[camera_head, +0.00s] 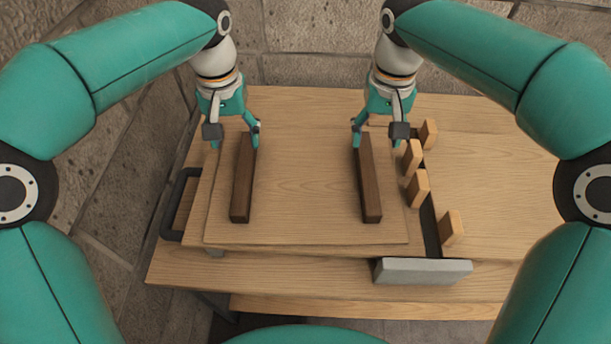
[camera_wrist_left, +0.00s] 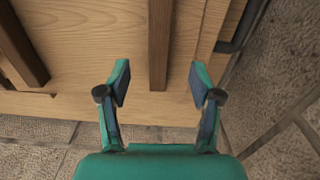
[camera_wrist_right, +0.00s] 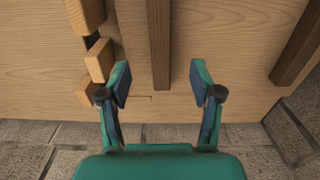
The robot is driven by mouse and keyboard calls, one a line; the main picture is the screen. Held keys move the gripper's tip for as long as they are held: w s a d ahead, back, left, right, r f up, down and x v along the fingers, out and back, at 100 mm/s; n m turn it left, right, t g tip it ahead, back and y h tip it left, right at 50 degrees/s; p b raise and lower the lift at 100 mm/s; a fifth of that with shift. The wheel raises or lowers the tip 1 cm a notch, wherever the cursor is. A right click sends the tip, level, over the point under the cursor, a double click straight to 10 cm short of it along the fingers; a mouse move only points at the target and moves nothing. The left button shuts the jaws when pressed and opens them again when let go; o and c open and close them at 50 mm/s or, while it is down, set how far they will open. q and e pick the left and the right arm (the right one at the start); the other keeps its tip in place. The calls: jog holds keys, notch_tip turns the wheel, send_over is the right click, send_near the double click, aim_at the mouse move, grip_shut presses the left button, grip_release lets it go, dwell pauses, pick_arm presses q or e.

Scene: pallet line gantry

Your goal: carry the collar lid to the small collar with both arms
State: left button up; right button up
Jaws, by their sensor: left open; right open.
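The collar lid (camera_head: 305,200) appears to be the flat, light wooden board in the middle of the table, with two dark bars on top. My left gripper (camera_head: 234,138) is open at the far end of the left bar (camera_head: 243,185). In the left wrist view, that bar (camera_wrist_left: 160,45) lies in line with the gap between the fingers. My right gripper (camera_head: 377,143) is open at the far end of the right bar (camera_head: 369,185). In the right wrist view, that bar (camera_wrist_right: 158,45) lines up with the gap. Neither gripper visibly grips a bar. I cannot clearly identify the small collar.
Several small wooden blocks (camera_head: 418,188) stand along a dark strip right of the board. A grey block (camera_head: 422,271) lies at the front right. A black handle (camera_head: 170,208) sticks out at the left. The tabletop (camera_head: 500,190) at the far right is clear.

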aim_at(244, 168)
pick_arm(q)
notch_tip(244, 168, down, 11)
jog(key=shift+r, duration=0.1)
pick_arm(e)
notch_tip(244, 168, down, 11)
jog(key=shift+r, duration=0.1)
pick_arm(q)
grip_shut()
pick_arm(e)
grip_shut()
